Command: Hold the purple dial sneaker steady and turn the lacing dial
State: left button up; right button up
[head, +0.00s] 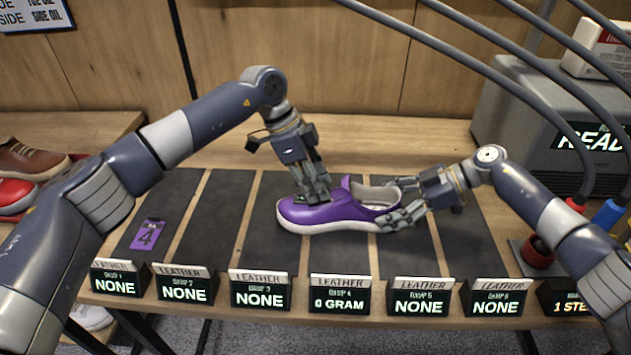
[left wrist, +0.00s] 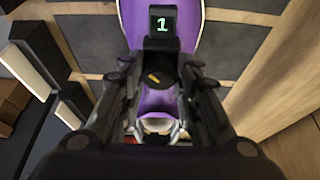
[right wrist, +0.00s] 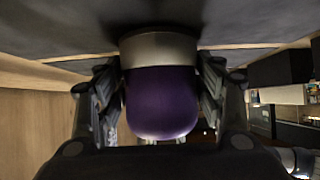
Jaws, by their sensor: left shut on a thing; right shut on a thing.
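The purple sneaker (head: 345,209) with a white sole lies on the dark mats of the bench, toe to the left. My left gripper (head: 313,194) comes down from above and is shut on the dark lacing dial (left wrist: 163,72) on top of the shoe. A small black display (left wrist: 163,22) beside the dial reads 1 in the left wrist view. My right gripper (head: 402,214) is shut on the heel of the sneaker from the right; the purple heel (right wrist: 161,100) fills the gap between its fingers in the right wrist view.
Several small signs (head: 260,293) line the bench's front edge; the fourth reads 0 GRAM. A purple tag marked 4 (head: 147,235) lies on the left mat. Brown and red shoes (head: 30,160) sit at far left. A grey machine (head: 525,110) with hoses stands at back right.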

pick_arm(q)
jog(key=shift+w, duration=0.1)
jog(key=shift+w+m+g+y, duration=0.15)
jog(key=shift+m+g, duration=0.4)
jog(key=shift+m, duration=0.9)
jog(key=shift+w+m+g+y, duration=0.15)
jog(key=shift+m+g, duration=0.4)
jog(key=shift+m, duration=0.9)
jog(key=shift+s, duration=0.1)
jog(key=o, duration=1.1)
jog(key=shift+c, duration=0.2)
jog(key=v, duration=1.2)
